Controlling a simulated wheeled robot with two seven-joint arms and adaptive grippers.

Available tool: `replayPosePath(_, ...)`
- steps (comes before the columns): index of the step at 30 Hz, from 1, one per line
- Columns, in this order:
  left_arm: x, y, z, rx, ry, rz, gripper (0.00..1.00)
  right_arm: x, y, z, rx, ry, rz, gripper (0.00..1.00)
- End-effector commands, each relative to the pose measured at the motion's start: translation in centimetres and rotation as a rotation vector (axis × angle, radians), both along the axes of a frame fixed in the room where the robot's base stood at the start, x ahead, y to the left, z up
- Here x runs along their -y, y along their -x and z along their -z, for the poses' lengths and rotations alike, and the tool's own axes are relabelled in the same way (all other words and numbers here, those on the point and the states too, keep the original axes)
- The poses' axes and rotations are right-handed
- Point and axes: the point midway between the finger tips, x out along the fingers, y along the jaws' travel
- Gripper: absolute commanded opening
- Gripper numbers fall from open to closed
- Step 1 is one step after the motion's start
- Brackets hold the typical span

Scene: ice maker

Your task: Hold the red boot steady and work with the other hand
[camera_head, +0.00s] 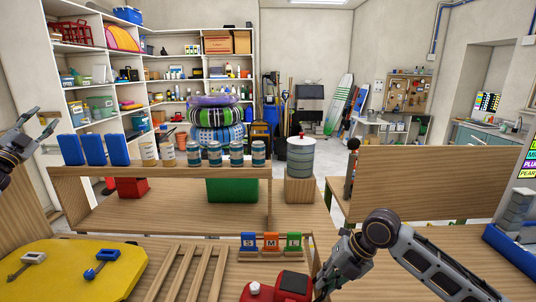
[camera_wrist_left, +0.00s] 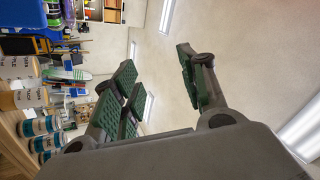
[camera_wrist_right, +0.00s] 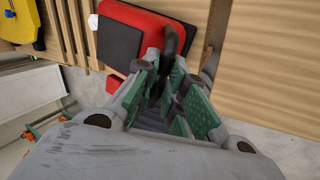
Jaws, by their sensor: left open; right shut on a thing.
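A red body with a dark square top (camera_head: 292,283) sits at the bottom middle of the head view, cut off by the edge; its boot shape cannot be made out. It also shows in the right wrist view (camera_wrist_right: 180,28). My right gripper (camera_head: 326,284) is at its right side. In the right wrist view the fingers (camera_wrist_right: 162,85) are shut on a dark curved bar (camera_wrist_right: 170,48) beside the red body. Whether the bar joins it is hidden. My left gripper (camera_head: 38,127) is raised at the far left, open and empty, also in its wrist view (camera_wrist_left: 155,72).
A wooden slatted rack (camera_head: 185,272) and a yellow board (camera_head: 75,270) lie left of the red body. Small blue, orange and green stands (camera_head: 270,243) are behind it. A raised shelf (camera_head: 160,171) carries blue blocks and several cans. The right tabletop (camera_head: 450,245) is largely clear.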

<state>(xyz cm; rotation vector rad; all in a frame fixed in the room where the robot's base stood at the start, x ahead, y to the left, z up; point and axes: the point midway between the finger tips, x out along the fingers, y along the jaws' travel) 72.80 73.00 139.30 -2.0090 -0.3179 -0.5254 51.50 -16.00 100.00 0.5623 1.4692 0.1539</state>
Motion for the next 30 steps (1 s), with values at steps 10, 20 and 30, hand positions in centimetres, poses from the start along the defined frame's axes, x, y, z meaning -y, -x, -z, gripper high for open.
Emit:
replayPosePath(10, 9.8, -3.7, 1.9, -0.053, -0.186, 0.147, 0.43, 0.0, 0.0, 0.0, 0.001, -0.001, 0.000, 0.00)
replayPosePath(20, 19.2, -5.8, 4.2, -0.097, -0.365, 0.291, 0.43, 0.0, 0.0, 0.0, 0.001, -0.001, 0.000, 0.00)
replayPosePath(30, 28.8, -6.8, 7.3, -0.136, -0.555, 0.446, 0.43, 0.0, 0.0, 0.0, 0.001, -0.001, 0.000, 0.00)
